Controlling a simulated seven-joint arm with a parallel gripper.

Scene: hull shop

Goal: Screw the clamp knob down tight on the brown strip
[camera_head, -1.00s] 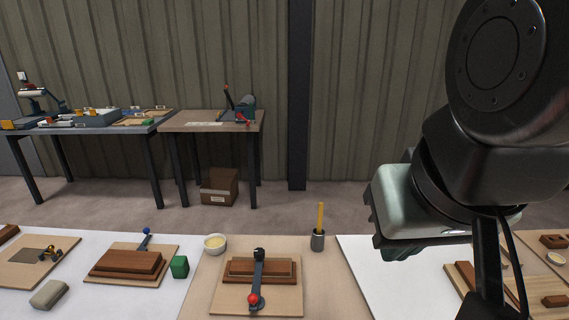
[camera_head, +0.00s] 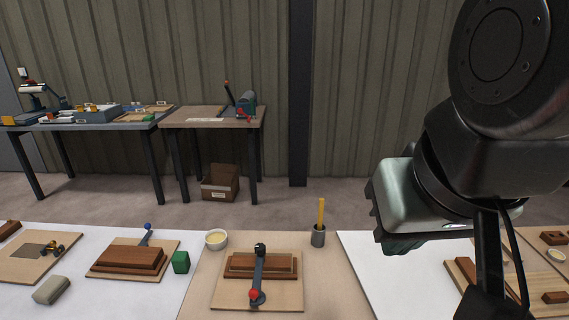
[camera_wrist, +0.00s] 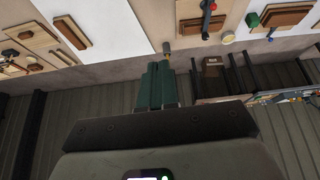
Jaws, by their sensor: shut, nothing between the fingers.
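A clamp (camera_head: 260,273) with a dark bar and a red ball (camera_head: 254,295) at its near end lies across a brown strip (camera_head: 238,265) on a light wooden board (camera_head: 230,296). A black knob-like part (camera_head: 260,247) is at the bar's far end. I cannot tell how tight the clamp is. The same clamp shows at the top of the wrist view (camera_wrist: 208,16). My gripper (camera_head: 402,248) is right of and above the clamp, well apart from it. Its green fingers (camera_wrist: 157,86) are shut and empty.
A green block (camera_head: 181,262) and another board with a blue-ball clamp (camera_head: 146,230) lie left. The white surface (camera_head: 385,280) right of the clamp board is mostly clear.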

